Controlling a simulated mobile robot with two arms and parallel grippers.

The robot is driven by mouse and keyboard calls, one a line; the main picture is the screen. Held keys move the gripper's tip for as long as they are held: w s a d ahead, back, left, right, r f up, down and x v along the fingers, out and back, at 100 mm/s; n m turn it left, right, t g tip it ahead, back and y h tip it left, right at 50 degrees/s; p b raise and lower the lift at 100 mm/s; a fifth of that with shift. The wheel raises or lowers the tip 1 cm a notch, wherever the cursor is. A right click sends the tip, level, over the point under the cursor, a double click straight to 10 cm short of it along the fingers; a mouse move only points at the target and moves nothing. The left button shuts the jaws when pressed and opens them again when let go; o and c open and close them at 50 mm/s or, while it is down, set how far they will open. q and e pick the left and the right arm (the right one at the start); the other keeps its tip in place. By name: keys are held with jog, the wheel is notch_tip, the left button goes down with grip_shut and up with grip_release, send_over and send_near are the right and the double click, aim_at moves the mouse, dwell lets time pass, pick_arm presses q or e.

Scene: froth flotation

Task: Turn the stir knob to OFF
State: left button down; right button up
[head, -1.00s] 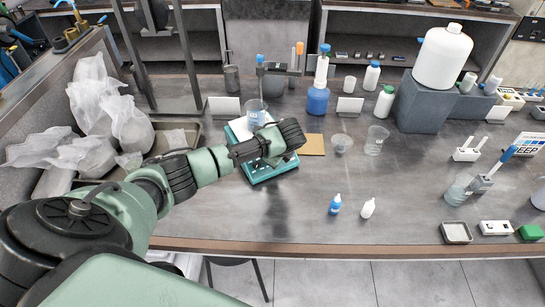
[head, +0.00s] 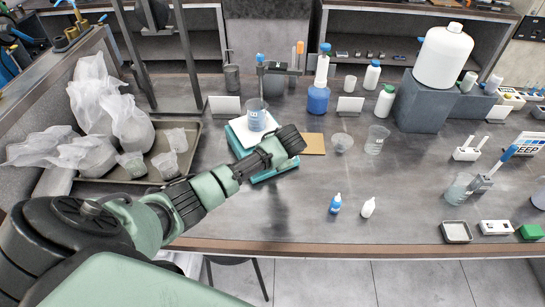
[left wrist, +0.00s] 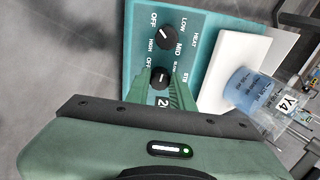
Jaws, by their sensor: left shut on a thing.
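The teal hotplate stirrer (head: 238,146) stands on the bench with a white top plate, also seen in the left wrist view (left wrist: 207,22). A beaker (head: 256,120) with blue liquid, marked Y4 in the left wrist view (left wrist: 250,92), stands on it. The black stir knob (left wrist: 161,76) is on the front panel, beside the black heat knob (left wrist: 166,38). My left gripper (left wrist: 162,86) is shut on the stir knob, its green fingers at either side. The knob's exact setting is hard to read. My wrist hides the panel in the head view. My right gripper is out of view.
A tray (head: 97,183) with bagged samples is to the left. A blue wash bottle (head: 318,98) and an empty beaker (head: 376,140) stand to the right. Two small dropper bottles, one blue (head: 335,205) and one white (head: 368,208), stand nearer the bench edge.

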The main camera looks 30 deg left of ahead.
pick_arm(q)
jog(key=n, duration=0.5)
jog(key=shift+d+n, duration=0.1)
jog(key=shift+n, duration=0.2)
jog(key=n+y, duration=0.1)
jog(key=n, duration=0.3)
jog(key=shift+n, duration=0.4)
jog(key=c, duration=1.2)
grip_release()
jog(key=b+v, duration=0.2)
jog(key=v, duration=0.5)
jog(key=shift+d+r, duration=0.3)
